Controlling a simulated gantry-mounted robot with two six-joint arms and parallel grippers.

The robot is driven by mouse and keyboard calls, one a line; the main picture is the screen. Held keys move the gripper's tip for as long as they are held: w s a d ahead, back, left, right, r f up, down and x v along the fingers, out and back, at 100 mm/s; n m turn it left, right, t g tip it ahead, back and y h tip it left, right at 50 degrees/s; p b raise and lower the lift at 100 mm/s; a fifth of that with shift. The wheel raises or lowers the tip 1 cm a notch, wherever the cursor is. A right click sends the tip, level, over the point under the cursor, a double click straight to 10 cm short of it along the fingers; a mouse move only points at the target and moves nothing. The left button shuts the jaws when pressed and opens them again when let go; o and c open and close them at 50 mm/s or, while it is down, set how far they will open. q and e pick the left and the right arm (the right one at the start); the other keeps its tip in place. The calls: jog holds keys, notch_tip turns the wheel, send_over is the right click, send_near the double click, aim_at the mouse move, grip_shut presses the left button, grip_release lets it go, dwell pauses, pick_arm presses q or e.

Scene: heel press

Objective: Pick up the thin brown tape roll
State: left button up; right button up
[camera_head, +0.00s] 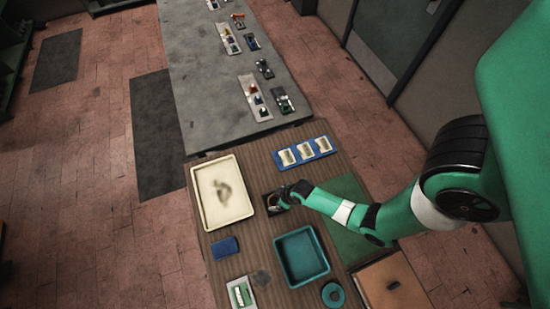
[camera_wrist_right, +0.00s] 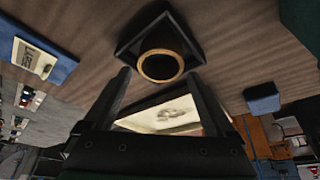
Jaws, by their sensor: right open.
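The thin brown tape roll (camera_wrist_right: 161,80) shows in the right wrist view as a tan ring around a dark centre, at a dark square holder (camera_wrist_right: 158,22) on the wooden table. My right gripper (camera_wrist_right: 158,74) is open, with one finger on each side of the ring in that view. I cannot tell whether the fingers touch it. In the head view my right gripper (camera_head: 280,201) is over the dark holder (camera_head: 268,199), and the arm hides most of the roll. My left gripper is in neither view.
A cream tray (camera_head: 197,186) lies left of the gripper. A blue rack (camera_head: 304,153) with white pieces is behind, a teal tray (camera_head: 281,263) in front. A blue block (camera_head: 225,247) and a teal ring (camera_head: 333,286) lie near the front.

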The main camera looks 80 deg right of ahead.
jog(key=shift+x, duration=1.1)
jog(key=c, duration=1.1)
jog(key=shift+c, duration=0.2)
jog(key=shift+r, duration=0.55)
jog(key=v, duration=0.1)
jog(key=p+v, duration=0.1)
jog(key=v, duration=0.1)
jog(key=shift+w+r, duration=0.15)
jog(key=shift+w, duration=0.15)
jog(key=s+a+r+p, duration=0.1)
jog(key=s+a+r, duration=0.2)
jog(key=s, duration=0.3)
jog(key=s+a+r+p, duration=0.1)
jog(key=s+a+r, duration=0.2)
jog(key=s+r, duration=0.2)
jog(key=shift+s+a+r, duration=0.3)
jog(key=shift+s+r, duration=0.05)
jog(key=shift+r, duration=0.1)
